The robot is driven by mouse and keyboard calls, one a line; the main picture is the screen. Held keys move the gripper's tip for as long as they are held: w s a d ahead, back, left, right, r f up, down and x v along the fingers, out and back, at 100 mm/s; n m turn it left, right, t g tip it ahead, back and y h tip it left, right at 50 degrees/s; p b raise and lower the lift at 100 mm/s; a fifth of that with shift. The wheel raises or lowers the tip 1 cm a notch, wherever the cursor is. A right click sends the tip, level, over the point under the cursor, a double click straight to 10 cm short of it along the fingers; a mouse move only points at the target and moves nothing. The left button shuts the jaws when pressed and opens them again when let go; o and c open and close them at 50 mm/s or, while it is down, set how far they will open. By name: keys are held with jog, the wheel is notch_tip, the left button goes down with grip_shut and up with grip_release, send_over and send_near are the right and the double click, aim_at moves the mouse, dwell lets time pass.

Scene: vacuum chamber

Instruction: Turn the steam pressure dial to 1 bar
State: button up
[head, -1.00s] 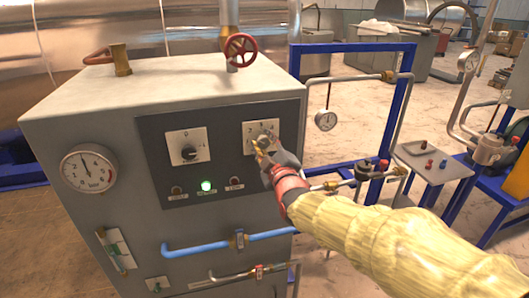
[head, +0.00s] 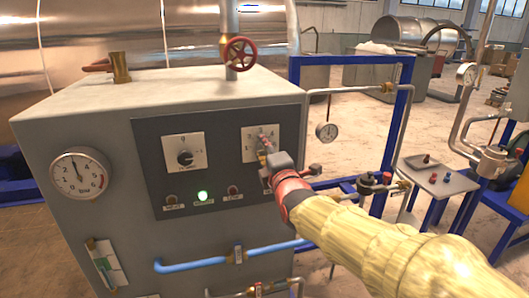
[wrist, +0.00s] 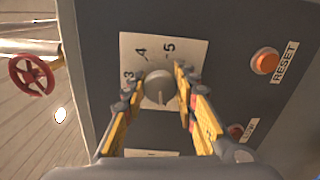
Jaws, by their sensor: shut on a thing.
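The right-hand dial plate (head: 251,137) is on the dark panel of the grey cabinet (head: 75,125). In the wrist view, its round grey knob (wrist: 158,88) sits on a light plate (wrist: 140,42) marked 3, 4 and 5; the other marks are hidden or out of view. My gripper (wrist: 160,84) has one yellow finger on each side of the knob and is shut on it. In the head view, my gripper (head: 266,143) is at this dial and covers most of the knob. The knob's exact setting is not clear.
A second dial (head: 184,157) is to the left on the panel, above a lit green lamp (head: 202,196). A round gauge (head: 79,175) is on the cabinet's left. A red handwheel (head: 240,53) stands above. An orange RESET button (wrist: 265,61) is beside the plate in the wrist view.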

jog(key=shift+f+n, duration=0.1)
jog(key=shift+n, duration=0.2)
jog(key=o, duration=1.1)
jog(key=shift+o, duration=0.2)
jog(key=v, duration=1.2)
